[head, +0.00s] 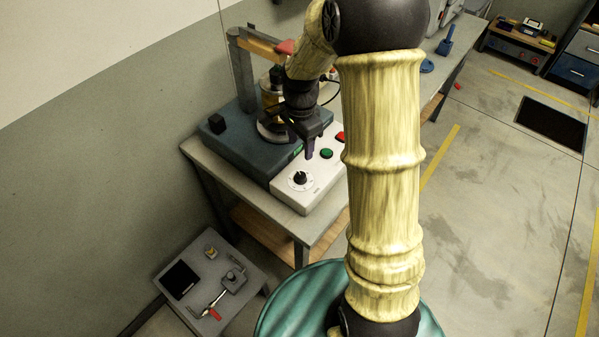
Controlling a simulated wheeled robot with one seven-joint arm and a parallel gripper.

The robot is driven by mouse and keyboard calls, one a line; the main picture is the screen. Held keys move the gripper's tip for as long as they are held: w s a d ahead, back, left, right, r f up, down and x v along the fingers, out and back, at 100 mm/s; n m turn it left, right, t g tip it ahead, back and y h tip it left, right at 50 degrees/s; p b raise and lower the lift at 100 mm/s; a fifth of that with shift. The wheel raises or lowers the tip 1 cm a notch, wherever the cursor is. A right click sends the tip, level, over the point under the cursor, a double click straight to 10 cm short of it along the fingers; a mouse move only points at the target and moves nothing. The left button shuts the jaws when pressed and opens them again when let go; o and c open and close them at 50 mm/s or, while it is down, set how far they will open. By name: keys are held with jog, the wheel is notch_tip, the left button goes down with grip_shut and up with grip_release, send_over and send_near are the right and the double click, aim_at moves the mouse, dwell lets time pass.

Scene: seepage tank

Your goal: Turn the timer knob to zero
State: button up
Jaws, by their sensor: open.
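The timer knob (301,176) is a small black dial on a white round scale. It sits on the top of a white control box (285,191) near the table's front. The scale is too small to read. My gripper (309,152) points down above the box, just behind the knob and slightly to its right. It is open and looks apart from the knob. A green button (327,153) and a red button (340,137) lie on the box to the right of my gripper.
A dark blue-grey machine base (232,150) with a column (240,70) stands behind the box. A low side table (232,258) with a black pad and small tools is at the lower left. The floor (480,220) on the right is mostly clear.

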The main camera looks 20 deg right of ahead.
aim_at(300, 175)
notch_tip(300, 175, down, 13)
jog(key=shift+p, duration=0.8)
jog(key=c, duration=1)
jog(key=shift+a, duration=0.15)
